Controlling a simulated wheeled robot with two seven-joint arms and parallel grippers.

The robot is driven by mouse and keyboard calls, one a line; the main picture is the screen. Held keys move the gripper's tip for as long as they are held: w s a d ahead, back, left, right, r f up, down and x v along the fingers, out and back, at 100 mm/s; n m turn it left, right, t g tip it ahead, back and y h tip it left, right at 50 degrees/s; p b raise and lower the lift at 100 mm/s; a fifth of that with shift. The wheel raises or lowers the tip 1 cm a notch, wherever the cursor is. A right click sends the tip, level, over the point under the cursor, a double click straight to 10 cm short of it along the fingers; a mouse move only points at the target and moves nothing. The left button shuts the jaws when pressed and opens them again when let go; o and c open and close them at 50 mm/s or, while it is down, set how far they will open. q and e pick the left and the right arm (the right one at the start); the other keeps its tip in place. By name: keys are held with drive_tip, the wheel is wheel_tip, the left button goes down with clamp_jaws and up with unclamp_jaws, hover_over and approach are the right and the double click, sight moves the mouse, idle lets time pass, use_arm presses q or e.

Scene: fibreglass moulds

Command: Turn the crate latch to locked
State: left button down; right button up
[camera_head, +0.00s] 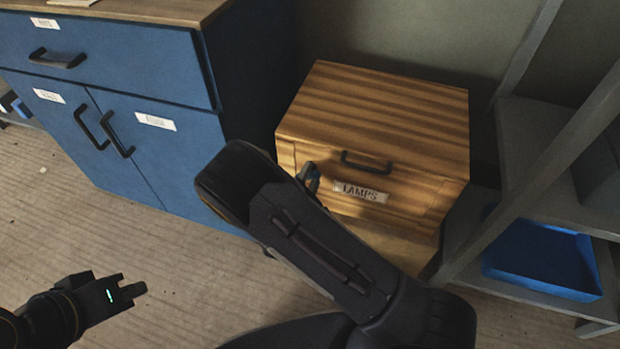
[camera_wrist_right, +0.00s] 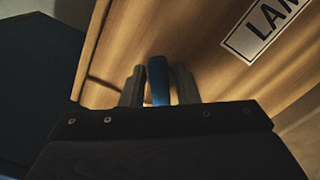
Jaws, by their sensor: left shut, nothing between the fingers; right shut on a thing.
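A striped wooden crate (camera_head: 375,115) with a black handle and a LAMPS label stands right of centre in the head view. A blue latch (camera_wrist_right: 158,78) shows in the right wrist view, between the two fingers of my right gripper (camera_wrist_right: 158,88). The gripper is shut on it, in front of the crate's wooden face. In the head view my right gripper (camera_head: 309,178) is at the crate's front left, mostly hidden by my right arm. The latch's turn cannot be read clearly. My left gripper (camera_head: 140,290) is shut and empty at the lower left, above the floor.
A blue cabinet (camera_head: 130,70) with a drawer and two doors stands at the left, close to the crate. A grey shelf rack (camera_head: 540,150) is at the right, with a blue tray (camera_head: 540,262) on its lower shelf. The floor (camera_head: 160,245) at lower left is clear.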

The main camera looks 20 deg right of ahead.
drive_tip(key=m+b, duration=0.2)
drive_tip(key=f+m+b, duration=0.1)
drive_tip(key=m+b, duration=0.1)
drive_tip(key=m, duration=0.1)
drive_tip(key=shift+b, duration=0.35)
drive_tip(key=shift+m+b, duration=1)
drive_tip(key=shift+r, duration=0.1)
drive_tip(key=o, duration=0.7)
drive_tip(key=shift+s, duration=0.15)
drive_tip(key=p+v, duration=0.1)
drive_tip(key=v, duration=0.6)
drive_tip(key=shift+s+a+p, duration=0.2)
drive_tip(key=shift+s+p, duration=0.05)
drive_tip(key=shift+p, duration=0.05)
